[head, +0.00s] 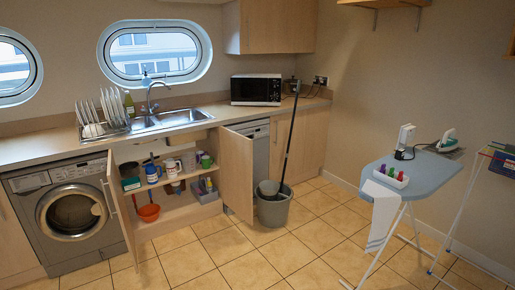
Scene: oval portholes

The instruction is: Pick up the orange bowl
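The orange bowl (149,213) sits low in the open cupboard under the sink, at the left front of its bottom board. A thin dark upright shape stands just left of it, close to the open left door; I cannot tell whether it touches the bowl. My gripper is not in view.
The cupboard's left door (120,215) and right door (236,173) both stand open. Cups and bottles fill the shelf above the bowl; a grey caddy (204,192) is to its right. A grey bucket (273,208) with a mop stands beyond the right door. The tiled floor in front is clear.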

